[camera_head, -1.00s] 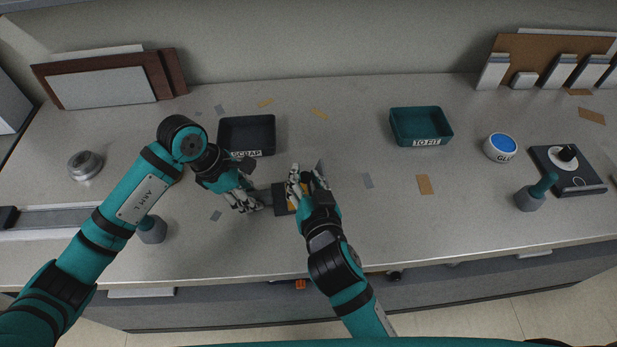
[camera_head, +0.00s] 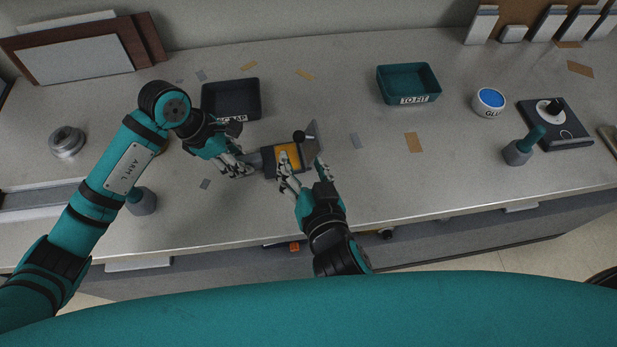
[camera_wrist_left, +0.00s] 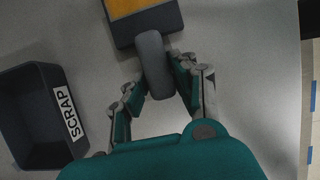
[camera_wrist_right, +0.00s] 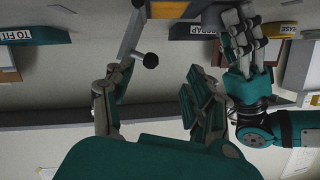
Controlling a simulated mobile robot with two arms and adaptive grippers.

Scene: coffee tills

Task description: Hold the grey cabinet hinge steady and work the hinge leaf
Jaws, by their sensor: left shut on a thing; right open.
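The grey cabinet hinge (camera_head: 270,160) lies on the counter, with a dark body and an orange top face. Its pale grey leaf (camera_head: 314,137) stands up at the right end, with a black knob (camera_head: 299,136) beside it. My left gripper (camera_head: 243,166) is shut on the rounded grey tab (camera_wrist_left: 152,62) at the hinge's left end. My right gripper (camera_head: 303,170) is open on the near side of the leaf. In the right wrist view the leaf (camera_wrist_right: 131,35) reaches down close to the left finger, and the knob (camera_wrist_right: 150,60) shows between the spread fingers; contact is unclear.
The SCRAP tray (camera_head: 232,84) stands just behind my left gripper. The TO FIT tray (camera_head: 408,68), a GLUE tub (camera_head: 488,101) and a black-knobbed device (camera_head: 556,124) stand to the right. Counter right of the hinge is mostly clear, with flat scraps.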

